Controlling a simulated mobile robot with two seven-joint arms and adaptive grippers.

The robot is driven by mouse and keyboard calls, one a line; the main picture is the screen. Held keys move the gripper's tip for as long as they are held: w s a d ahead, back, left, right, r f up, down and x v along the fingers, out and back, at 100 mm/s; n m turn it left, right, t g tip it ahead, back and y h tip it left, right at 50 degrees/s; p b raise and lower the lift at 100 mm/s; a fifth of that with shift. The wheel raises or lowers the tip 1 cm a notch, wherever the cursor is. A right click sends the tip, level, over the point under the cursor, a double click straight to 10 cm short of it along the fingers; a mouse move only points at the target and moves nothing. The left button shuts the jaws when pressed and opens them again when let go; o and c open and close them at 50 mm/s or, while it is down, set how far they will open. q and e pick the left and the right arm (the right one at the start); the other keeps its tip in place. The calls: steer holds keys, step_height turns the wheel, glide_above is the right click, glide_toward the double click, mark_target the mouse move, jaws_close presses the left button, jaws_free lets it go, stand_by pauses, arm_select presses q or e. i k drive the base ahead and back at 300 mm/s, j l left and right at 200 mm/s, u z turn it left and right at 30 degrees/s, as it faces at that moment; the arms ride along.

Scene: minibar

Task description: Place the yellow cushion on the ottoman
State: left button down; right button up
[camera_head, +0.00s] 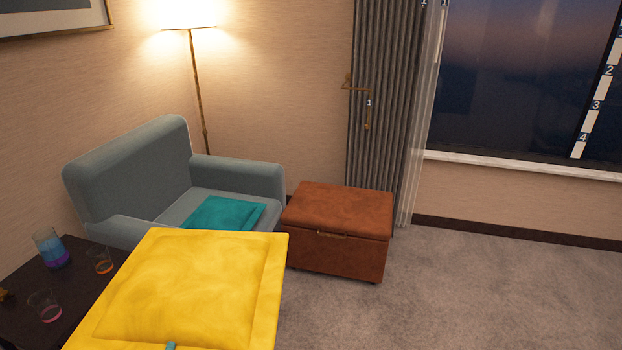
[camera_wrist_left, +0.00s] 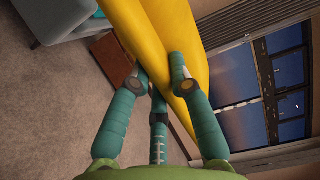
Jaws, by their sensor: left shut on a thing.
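The yellow cushion (camera_head: 185,290) fills the lower left of the head view, held up close to me. In the left wrist view the cushion (camera_wrist_left: 165,35) is between the fingers of my left gripper (camera_wrist_left: 162,85), which is shut on its edge. In the head view only a small teal fingertip (camera_head: 171,346) shows at the cushion's near edge. The ottoman (camera_head: 340,215) is a reddish-brown leather box with a flat, bare top, on the carpet beyond and right of the cushion. Part of it shows behind the gripper in the wrist view (camera_wrist_left: 108,60). My right gripper is not in view.
A grey-blue armchair (camera_head: 135,170) with a teal cushion (camera_head: 222,213) stands left of the ottoman. A dark table (camera_head: 75,285) with several glasses is at the lower left, beside the yellow cushion. A floor lamp (camera_head: 198,90) stands behind. The carpet (camera_head: 480,290) at right is clear.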

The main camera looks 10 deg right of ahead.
mark_target(340, 203)
steer(key=i+l+z, duration=0.3)
steer(key=i, duration=0.4)
steer(key=i+j+z, duration=0.1)
steer(key=i+z, duration=0.2)
steer(key=i, duration=0.35)
